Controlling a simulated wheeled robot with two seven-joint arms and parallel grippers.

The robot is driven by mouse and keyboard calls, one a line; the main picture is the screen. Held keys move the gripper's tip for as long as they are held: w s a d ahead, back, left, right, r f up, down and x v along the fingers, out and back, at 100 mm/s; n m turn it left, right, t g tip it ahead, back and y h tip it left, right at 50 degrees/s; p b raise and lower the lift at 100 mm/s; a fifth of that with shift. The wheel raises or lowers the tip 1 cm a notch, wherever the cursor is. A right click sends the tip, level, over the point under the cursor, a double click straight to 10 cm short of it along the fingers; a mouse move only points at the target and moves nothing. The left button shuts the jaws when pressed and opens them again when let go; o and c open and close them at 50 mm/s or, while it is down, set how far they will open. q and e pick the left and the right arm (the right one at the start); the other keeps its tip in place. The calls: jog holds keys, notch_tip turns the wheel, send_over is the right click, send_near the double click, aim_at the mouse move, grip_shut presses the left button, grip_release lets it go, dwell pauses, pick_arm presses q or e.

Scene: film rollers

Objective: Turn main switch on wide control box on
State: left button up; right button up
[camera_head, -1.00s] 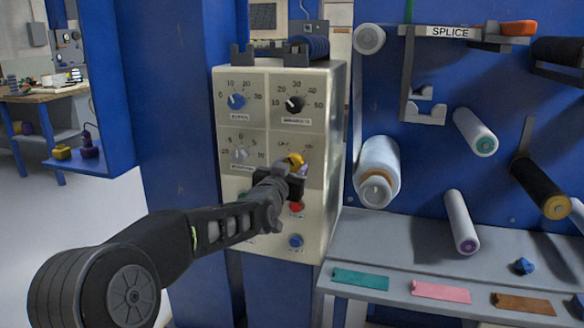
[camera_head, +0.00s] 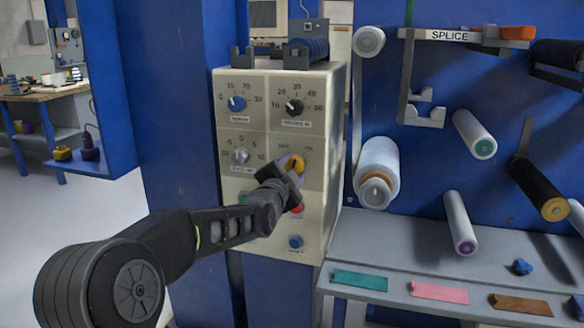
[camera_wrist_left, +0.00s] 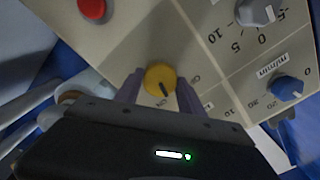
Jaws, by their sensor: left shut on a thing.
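The wide control box (camera_head: 330,150) is a cream panel with dials and buttons, mounted on a blue column. Its main switch is a yellow round knob (camera_head: 299,163) on the right, between OFF and ON labels. My left gripper (camera_head: 287,172) reaches up to it from the lower left and is shut on it. In the left wrist view the yellow knob (camera_wrist_left: 158,76) sits between the two fingers (camera_wrist_left: 159,90). Its dark mark points down in the picture, towards the ON label. The gripper partly hides the knob in the head view. My right gripper is not in view.
A red button (camera_head: 298,209) lies just below the gripper and a blue button (camera_head: 295,242) lower down. Blue (camera_head: 237,103), black (camera_head: 294,106) and grey (camera_head: 240,156) dials are nearby. Film rollers (camera_head: 378,165) and a grey shelf (camera_head: 420,250) stand to the right.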

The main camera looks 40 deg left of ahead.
pick_arm(q)
jog(key=shift+m+p, duration=0.4)
jog(key=shift+m, duration=1.6)
jog(key=o, duration=1.4)
jog(key=shift+c, duration=0.2)
jog(key=v, duration=0.7)
jog(key=shift+s+d+p, duration=0.15)
jog(key=shift+s+p, duration=0.2)
jog(key=shift+p, duration=0.05)
